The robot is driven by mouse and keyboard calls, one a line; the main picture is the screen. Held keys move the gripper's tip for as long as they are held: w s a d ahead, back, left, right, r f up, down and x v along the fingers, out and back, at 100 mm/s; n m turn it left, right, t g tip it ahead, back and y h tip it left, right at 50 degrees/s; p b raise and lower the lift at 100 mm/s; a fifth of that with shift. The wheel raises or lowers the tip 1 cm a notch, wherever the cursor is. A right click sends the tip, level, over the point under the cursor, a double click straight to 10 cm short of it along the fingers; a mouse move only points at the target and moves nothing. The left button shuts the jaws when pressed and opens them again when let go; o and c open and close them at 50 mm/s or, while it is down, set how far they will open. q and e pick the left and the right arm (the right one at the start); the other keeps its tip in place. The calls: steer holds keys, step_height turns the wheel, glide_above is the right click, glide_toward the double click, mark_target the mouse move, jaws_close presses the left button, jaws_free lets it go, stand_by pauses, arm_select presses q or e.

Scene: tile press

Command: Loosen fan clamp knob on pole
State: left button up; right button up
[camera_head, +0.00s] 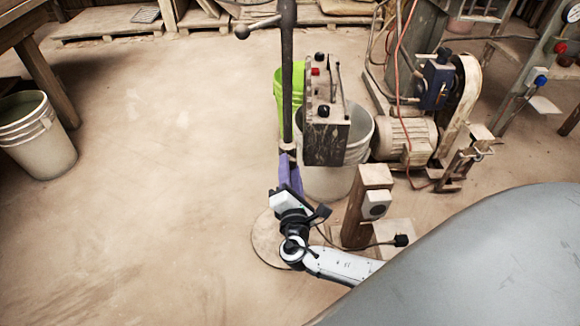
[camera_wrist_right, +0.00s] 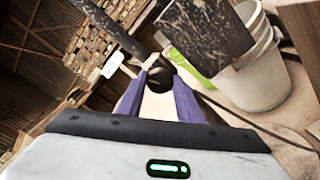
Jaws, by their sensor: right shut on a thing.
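The dark pole (camera_head: 287,85) stands upright on a round, dusty base (camera_head: 264,240). At its top is a crossbar with a ball end (camera_head: 241,31). My right gripper (camera_head: 289,160), with purple fingers, reaches up to a small clamp on the pole. In the right wrist view, the pole (camera_wrist_right: 112,30) runs diagonally past the fingertips. The dark round clamp knob (camera_wrist_right: 179,56) is at the fingertips (camera_wrist_right: 160,74), and the fingers are shut on it. They hide part of the clamp. I cannot make out a fan. My left gripper is out of view.
A wooden post (camera_head: 358,215) and a motor (camera_head: 404,138) are farther right.

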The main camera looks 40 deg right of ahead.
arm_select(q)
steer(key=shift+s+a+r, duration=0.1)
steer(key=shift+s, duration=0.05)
arm_select(e)
steer(key=shift+n, duration=0.6)
steer(key=o, duration=1)
steer(key=shift+o, duration=0.2)
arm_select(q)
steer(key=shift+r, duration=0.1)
arm_select(e)
steer(key=shift+s+a, duration=0.1)
steer(key=shift+a, duration=0.05)
